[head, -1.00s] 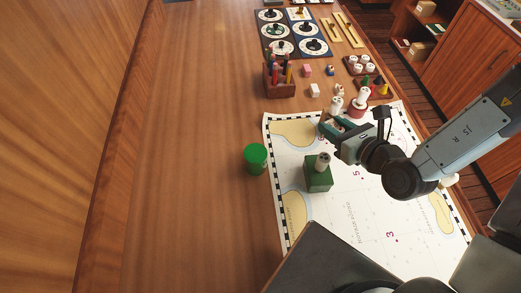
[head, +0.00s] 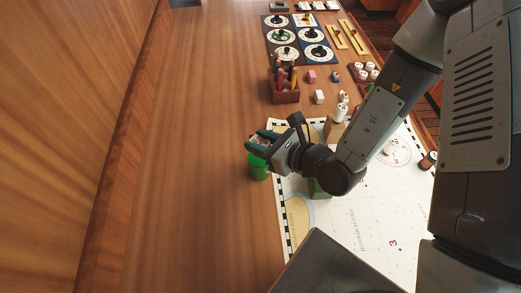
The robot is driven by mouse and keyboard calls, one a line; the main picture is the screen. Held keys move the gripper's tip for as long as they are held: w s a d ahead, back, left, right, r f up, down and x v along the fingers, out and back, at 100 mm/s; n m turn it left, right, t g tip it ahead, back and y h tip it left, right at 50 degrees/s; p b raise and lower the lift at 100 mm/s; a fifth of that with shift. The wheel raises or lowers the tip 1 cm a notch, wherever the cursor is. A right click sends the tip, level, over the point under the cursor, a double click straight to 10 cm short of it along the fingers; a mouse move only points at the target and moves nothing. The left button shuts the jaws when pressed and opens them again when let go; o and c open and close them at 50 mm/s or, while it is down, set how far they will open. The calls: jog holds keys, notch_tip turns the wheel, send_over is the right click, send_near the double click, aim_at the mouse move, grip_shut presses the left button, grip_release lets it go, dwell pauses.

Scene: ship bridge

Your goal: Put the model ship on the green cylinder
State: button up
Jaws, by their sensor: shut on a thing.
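The green cylinder (head: 259,171) stands upright on the bare wood just left of the chart's edge. My gripper (head: 259,143) is above it in the picture and overlaps its upper part. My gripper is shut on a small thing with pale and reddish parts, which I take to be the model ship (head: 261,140). The fingers hide most of it. I cannot tell whether the ship touches the cylinder's top or hangs above it.
A green block (head: 317,189) on the chart (head: 370,235) is mostly hidden by my arm. A wooden pen holder (head: 285,92), a pink cube (head: 311,76) and a white cube (head: 319,96) stand farther back. The wood left of the cylinder is clear.

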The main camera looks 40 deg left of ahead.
jog(key=shift+f, duration=1.95)
jog(key=shift+f, duration=0.15)
jog(key=o, duration=1)
jog(key=v, duration=0.7)
jog(key=shift+d+r, duration=0.3)
